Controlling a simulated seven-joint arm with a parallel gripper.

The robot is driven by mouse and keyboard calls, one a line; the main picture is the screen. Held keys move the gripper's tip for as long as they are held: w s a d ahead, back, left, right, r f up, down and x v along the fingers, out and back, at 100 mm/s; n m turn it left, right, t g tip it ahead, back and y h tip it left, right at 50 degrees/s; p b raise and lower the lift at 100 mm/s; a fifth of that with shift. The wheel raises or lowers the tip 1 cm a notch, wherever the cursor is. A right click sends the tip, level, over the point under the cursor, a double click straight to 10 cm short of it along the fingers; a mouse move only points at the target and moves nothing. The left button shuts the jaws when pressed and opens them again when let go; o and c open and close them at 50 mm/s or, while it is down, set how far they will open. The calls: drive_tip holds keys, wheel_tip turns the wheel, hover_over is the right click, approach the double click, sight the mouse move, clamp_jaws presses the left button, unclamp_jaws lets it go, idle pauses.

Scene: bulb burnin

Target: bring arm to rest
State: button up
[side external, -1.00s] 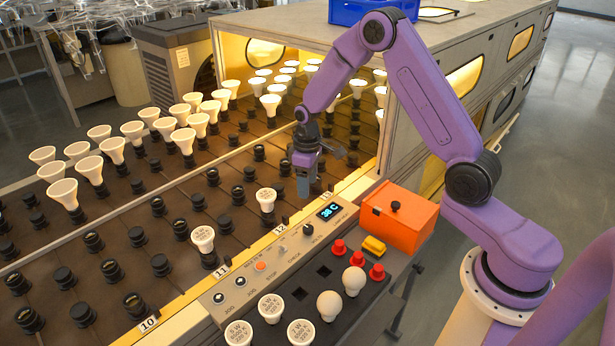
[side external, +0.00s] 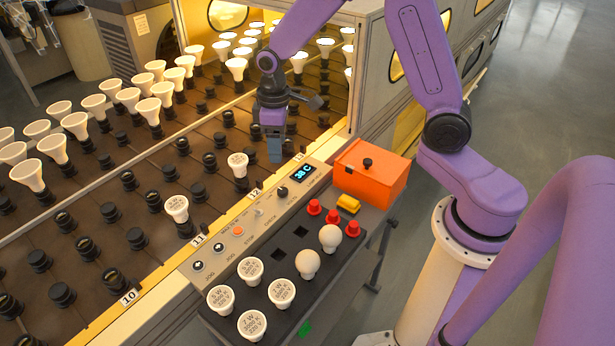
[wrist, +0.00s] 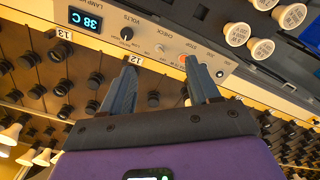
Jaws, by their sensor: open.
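My gripper (side external: 274,150) hangs fingers down over the socket rows near the panel edge, beside the number 13 end. It is open and empty; the two blue-grey fingers stand apart in the wrist view (wrist: 160,72). A white printed bulb (side external: 238,164) stands in a socket just left of my gripper, apart from it. Another printed bulb (side external: 176,208) stands in a socket near number 11. My fingers point toward the control panel (wrist: 150,38) in the wrist view. Whether a socket lies directly beneath the fingertips is hard to tell.
The front tray (side external: 290,262) holds several printed bulbs, two round bulbs and red caps. Rows of white bulbs (side external: 75,124) fill the left. The lit cabinet (side external: 365,80) stands behind the arm.

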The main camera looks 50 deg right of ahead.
drive_tip(key=s+a+r+n, duration=0.2)
drive_tip(key=s+r, duration=0.1)
drive_tip(key=s, duration=0.5)
drive_tip(key=s+a+r+n, duration=0.1)
drive_tip(key=s+a+r, duration=0.2)
drive_tip(key=s, duration=0.4)
drive_tip(key=s+d+r+n, duration=0.2)
drive_tip(key=s+d, duration=0.1)
drive_tip(key=s, duration=1)
drive_tip(key=shift+d+n, duration=0.35)
drive_tip(key=shift+n, duration=0.05)
